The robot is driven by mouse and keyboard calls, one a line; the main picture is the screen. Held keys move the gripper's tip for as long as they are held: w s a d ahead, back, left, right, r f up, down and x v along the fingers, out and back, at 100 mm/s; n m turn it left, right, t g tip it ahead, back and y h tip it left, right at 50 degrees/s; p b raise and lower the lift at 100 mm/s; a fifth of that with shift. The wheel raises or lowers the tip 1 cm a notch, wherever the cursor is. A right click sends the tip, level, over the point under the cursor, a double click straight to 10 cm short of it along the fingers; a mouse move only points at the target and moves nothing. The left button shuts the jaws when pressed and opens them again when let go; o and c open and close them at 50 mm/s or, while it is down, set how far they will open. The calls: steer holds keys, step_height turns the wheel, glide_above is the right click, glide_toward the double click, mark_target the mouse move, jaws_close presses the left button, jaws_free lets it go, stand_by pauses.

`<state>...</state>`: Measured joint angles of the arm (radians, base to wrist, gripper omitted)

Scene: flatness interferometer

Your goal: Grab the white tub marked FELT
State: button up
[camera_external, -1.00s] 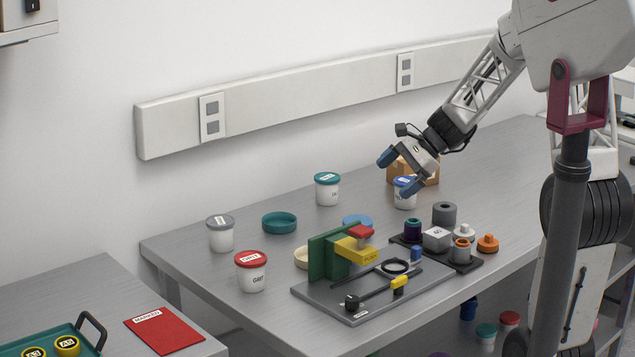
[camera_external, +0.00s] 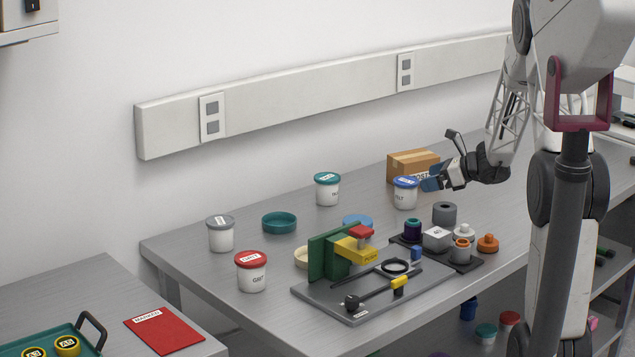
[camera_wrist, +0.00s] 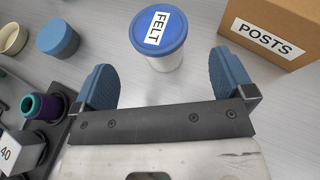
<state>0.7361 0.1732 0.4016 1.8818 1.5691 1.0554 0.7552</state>
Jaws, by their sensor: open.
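The white tub marked FELT (camera_external: 405,196) has a blue lid and stands upright on the grey table, in front of a cardboard box. In the wrist view the FELT tub (camera_wrist: 162,42) is just ahead of my gripper (camera_wrist: 163,84), roughly centred between its two blue fingertips. My gripper (camera_external: 432,181) is open and empty, to the right of the tub at about lid height in the external view. In the wrist view the fingers show a gap to the tub. In the external view a blue finger comes close to the tub's right side; I cannot tell if they touch.
A cardboard box marked POSTS (camera_wrist: 270,32) stands close by my right finger. A black tray (camera_external: 466,262) with a grey cube and small parts lies in front. A teal-lidded tub (camera_external: 327,190), grey-lidded tub (camera_external: 221,236) and red-lidded GRIT tub (camera_external: 251,274) stand leftward.

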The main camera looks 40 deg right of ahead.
mark_target(413, 181)
stand_by(0.3)
steer(key=shift+x, duration=1.25)
steer(key=shift+w, duration=0.1)
steer(key=shift+x, duration=2.55)
steer(key=shift+a+r, duration=0.1)
steer(key=shift+a, duration=0.05)
steer(key=c, duration=0.9)
steer(key=shift+r, duration=0.1)
steer(key=shift+c, duration=0.2)
